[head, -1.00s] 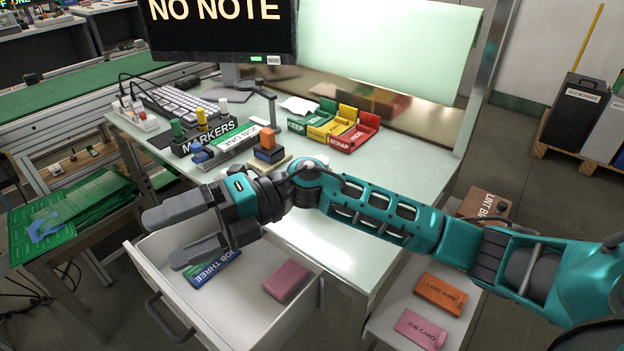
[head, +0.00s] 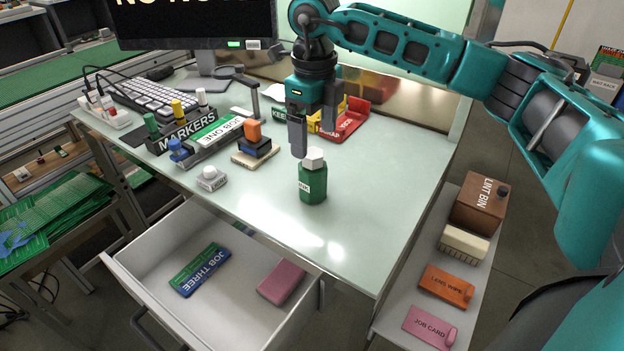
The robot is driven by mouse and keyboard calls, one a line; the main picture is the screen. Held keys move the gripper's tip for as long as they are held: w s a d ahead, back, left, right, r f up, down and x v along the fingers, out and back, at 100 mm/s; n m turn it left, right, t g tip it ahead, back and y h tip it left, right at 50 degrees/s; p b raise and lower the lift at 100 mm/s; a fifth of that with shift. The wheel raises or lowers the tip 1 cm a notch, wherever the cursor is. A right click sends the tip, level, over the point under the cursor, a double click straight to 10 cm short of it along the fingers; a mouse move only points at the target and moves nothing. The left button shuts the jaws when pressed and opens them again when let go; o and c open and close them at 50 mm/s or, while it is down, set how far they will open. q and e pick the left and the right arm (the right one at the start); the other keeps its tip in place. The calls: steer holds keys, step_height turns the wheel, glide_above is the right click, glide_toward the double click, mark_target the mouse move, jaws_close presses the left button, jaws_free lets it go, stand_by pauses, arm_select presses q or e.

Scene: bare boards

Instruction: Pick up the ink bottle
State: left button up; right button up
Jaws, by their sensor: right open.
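The ink bottle (head: 313,185) is green with a white cap and a small label. It stands upright on the pale desk top (head: 255,205) near its front edge. My right gripper (head: 313,145) is open and points down just above and behind the bottle. One finger is close to the left of the white cap; I cannot tell whether it touches. My left gripper is not in view.
An open drawer (head: 130,265) below holds a JOB THREE box (head: 200,270) and a pink block (head: 282,280). A small white-capped item (head: 211,178), stamp stand (head: 255,152) and markers holder (head: 188,130) stand left. A side shelf (head: 395,318) is at right. The desk right of the bottle is clear.

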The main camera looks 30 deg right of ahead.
mark_target(315, 153)
step_height(315, 153, down, 8)
steer(key=shift+f, duration=0.2)
steer(key=c, duration=1.1)
steer(key=shift+r, duration=0.15)
steer(key=shift+c, duration=0.2)
